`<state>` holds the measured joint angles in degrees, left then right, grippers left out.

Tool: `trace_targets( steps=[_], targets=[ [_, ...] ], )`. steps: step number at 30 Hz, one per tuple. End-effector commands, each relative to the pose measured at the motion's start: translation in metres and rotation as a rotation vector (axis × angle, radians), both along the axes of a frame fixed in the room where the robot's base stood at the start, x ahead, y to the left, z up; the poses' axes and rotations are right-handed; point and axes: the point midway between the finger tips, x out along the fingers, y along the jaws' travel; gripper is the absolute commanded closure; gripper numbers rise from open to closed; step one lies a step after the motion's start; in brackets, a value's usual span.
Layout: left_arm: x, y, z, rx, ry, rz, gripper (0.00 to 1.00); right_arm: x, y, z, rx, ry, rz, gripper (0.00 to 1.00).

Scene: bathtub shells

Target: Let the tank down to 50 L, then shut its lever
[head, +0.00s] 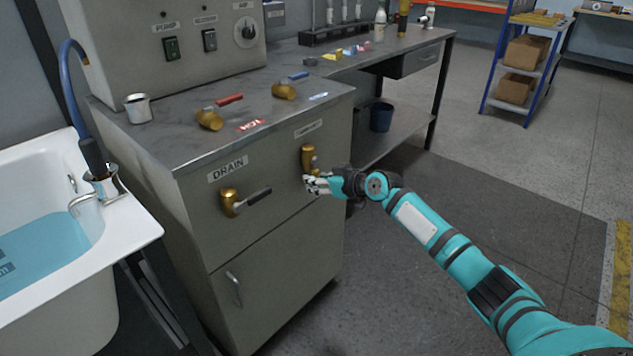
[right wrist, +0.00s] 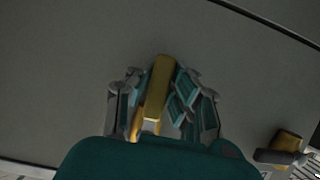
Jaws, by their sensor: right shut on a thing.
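A white tub (head: 140,235) at the left holds blue water; no litre reading is legible. On the cabinet front, a brass valve with a dark lever (head: 258,196) sits under the DRAIN label (head: 228,168), its lever sticking out to the right. A second brass valve (head: 308,157) is further right, under a label too small to read. My right gripper (head: 312,184) is at this second valve, shut on its handle, which the fingers mostly hide. In the right wrist view, the brass part (right wrist: 157,85) lies between the fingers. My left gripper is out of view.
The cabinet top (head: 170,140) carries a red-handled valve (head: 210,118), a blue-handled valve (head: 285,90), a red HOT label (head: 251,125) and a metal cup (head: 138,108). A blue bucket (head: 381,117) stands under the bench. Floor right of the cabinet is clear.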

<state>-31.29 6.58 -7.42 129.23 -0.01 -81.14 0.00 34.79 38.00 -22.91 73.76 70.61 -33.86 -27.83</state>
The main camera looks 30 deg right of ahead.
Motion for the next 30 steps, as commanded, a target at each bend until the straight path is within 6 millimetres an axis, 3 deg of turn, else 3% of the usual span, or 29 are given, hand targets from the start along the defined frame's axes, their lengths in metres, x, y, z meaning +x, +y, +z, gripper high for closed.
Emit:
trace_targets(
  steps=[9, 10, 16, 25, 30],
  targets=[
    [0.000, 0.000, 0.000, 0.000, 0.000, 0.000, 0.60, -0.002, 0.003, -0.006, -0.002, 0.013, 0.007, 1.00],
    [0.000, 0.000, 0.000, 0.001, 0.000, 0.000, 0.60, -0.002, 0.002, -0.006, -0.003, 0.013, 0.007, 0.83],
    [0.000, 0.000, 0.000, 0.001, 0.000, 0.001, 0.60, -0.001, 0.002, -0.004, -0.001, 0.008, 0.005, 0.58],
    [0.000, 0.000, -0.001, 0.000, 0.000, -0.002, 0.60, -0.002, -0.001, -0.001, -0.002, 0.003, 0.001, 0.58],
    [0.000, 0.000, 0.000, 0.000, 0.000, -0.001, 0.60, -0.020, -0.009, 0.006, -0.004, 0.004, 0.001, 0.58]
  ],
)
